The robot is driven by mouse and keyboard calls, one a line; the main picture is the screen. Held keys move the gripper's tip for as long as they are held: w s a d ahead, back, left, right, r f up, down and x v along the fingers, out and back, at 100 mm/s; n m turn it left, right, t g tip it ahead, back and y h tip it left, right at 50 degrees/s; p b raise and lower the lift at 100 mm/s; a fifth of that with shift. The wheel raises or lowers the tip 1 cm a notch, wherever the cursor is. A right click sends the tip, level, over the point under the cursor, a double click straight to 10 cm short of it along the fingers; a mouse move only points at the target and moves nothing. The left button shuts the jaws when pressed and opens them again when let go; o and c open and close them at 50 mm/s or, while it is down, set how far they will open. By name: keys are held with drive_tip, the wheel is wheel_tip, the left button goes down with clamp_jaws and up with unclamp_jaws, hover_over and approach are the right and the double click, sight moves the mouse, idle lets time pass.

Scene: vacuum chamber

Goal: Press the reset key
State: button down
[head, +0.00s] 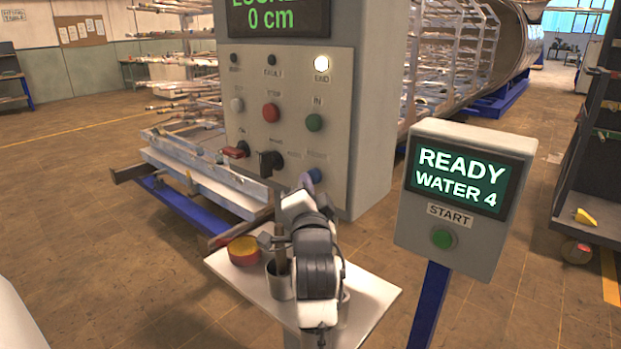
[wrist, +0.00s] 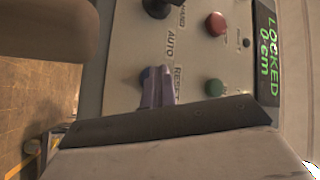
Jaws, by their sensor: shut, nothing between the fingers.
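The grey control panel (head: 340,110) carries lamps, buttons and switches. Its RESET label shows in the wrist view, turned sideways. My gripper (head: 314,178) is in front of the panel's lower right part in the head view. In the wrist view my gripper's purplish fingertips (wrist: 156,72) are together, with nothing between them, right beside the RESET label. They cover the spot where the reset key sits, so the key is mostly hidden. I cannot tell whether the fingertips touch it.
A black AUTO/HAND knob (head: 270,161) and a red switch (head: 236,150) are left of my gripper. A green IN button (head: 314,122) is above. A START box (head: 465,195) reading READY WATER 4 stands right. A white shelf (head: 375,292) holding cups is below.

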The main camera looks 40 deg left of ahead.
drive_tip(key=shift+s, duration=0.75)
drive_tip(key=s, duration=0.5)
drive_tip(key=shift+a, duration=0.2)
idle(0.6)
